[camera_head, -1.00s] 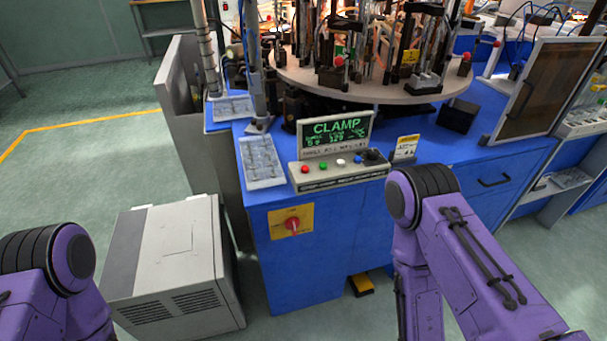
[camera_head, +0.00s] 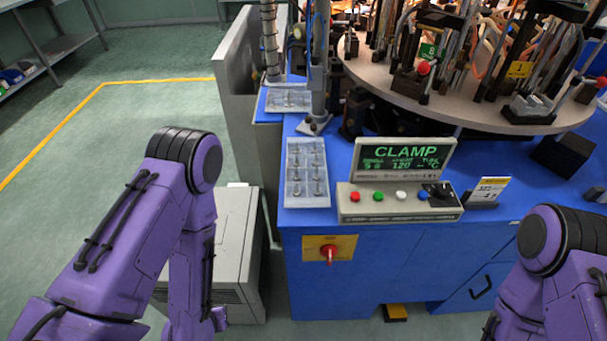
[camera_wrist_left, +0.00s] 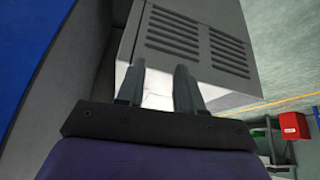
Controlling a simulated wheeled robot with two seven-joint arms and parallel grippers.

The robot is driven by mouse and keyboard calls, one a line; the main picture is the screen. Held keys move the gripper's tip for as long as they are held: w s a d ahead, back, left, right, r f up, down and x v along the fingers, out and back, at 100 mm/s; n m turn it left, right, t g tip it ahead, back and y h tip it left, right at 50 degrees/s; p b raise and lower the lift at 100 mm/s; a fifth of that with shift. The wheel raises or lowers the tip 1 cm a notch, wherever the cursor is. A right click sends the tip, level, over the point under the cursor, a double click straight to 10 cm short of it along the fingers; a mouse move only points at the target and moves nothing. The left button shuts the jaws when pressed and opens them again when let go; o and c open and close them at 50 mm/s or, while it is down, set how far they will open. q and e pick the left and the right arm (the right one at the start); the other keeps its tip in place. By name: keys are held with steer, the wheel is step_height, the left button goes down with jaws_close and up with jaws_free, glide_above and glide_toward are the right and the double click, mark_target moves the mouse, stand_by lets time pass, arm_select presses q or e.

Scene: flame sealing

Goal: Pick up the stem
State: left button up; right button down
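A pale grey tray (camera_head: 292,196) lies on the left front corner of the blue table. It holds small upright metal pieces in rows, which look like stems (camera_head: 317,172). A second pale tray (camera_head: 270,102) with similar small pieces lies farther back. My left gripper (camera_wrist_left: 158,82) shows in the left wrist view with its two fingers apart and nothing between them. It points toward a grey cabinet, away from the trays. In the head view my left arm stands left of the table and its fingers are hidden. My right arm is at the lower right, its gripper out of view.
The blue table (camera_head: 400,255) carries a control panel (camera_head: 400,203) with a "CLAMP" screen (camera_head: 402,160), a small sign (camera_head: 489,190) and a round turntable (camera_head: 455,108) crowded with fixtures. A grey vented cabinet (camera_head: 238,240) stands beside the table, also in the wrist view (camera_wrist_left: 200,55).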

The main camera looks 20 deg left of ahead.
arm_select(q)
steer(key=w+d+r+m+t+h, duration=0.1)
steer(key=w+r+m+t+h, duration=0.2)
steer(key=w, duration=0.4)
steer(key=m+t+h+p, duration=0.2)
steer(key=m+t+h, duration=0.3)
steer(key=m+h, duration=0.5)
glide_toward(291, 197)
step_height(291, 197, up, 3)
steer(key=p+x, duration=0.2)
steer(key=x, duration=0.7)
steer(key=shift+w+r, duration=0.15)
steer(key=shift+w+d, duration=0.3)
steer(key=shift+d, duration=0.05)
jaws_close()
